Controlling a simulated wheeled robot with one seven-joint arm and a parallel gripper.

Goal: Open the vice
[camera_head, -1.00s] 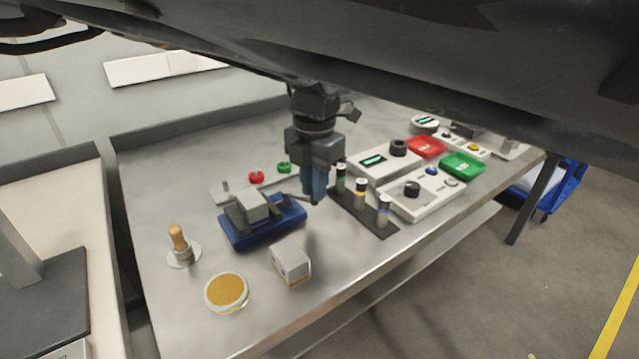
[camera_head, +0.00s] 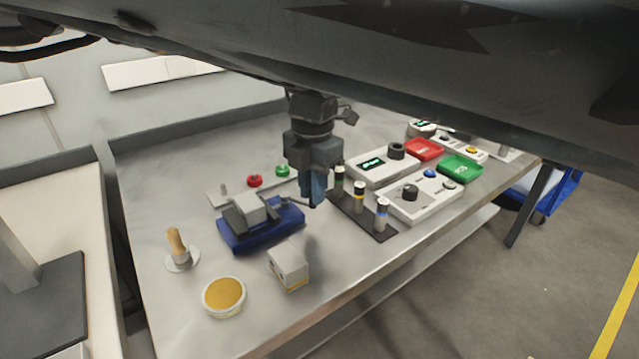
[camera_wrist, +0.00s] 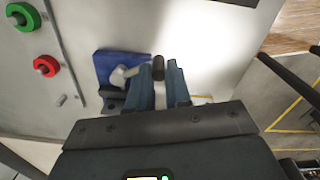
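The vice (camera_head: 262,226) has a blue base and dark jaws, with a grey block (camera_head: 250,208) between them, on the metal table. Its handle ends on the right side, beside my gripper (camera_head: 313,203). In the wrist view, the blue vice base (camera_wrist: 112,60) shows left of the fingers, with a pale bar running right to a dark brown handle knob (camera_wrist: 158,68). My gripper (camera_wrist: 161,72) points down with its blue fingers close around this knob, one on each side. The fingers hide part of the vice in the wrist view.
A rack (camera_head: 352,215) with several cylinders stands just right of my gripper. Red (camera_head: 255,181) and green (camera_head: 282,171) knobs are behind the vice.

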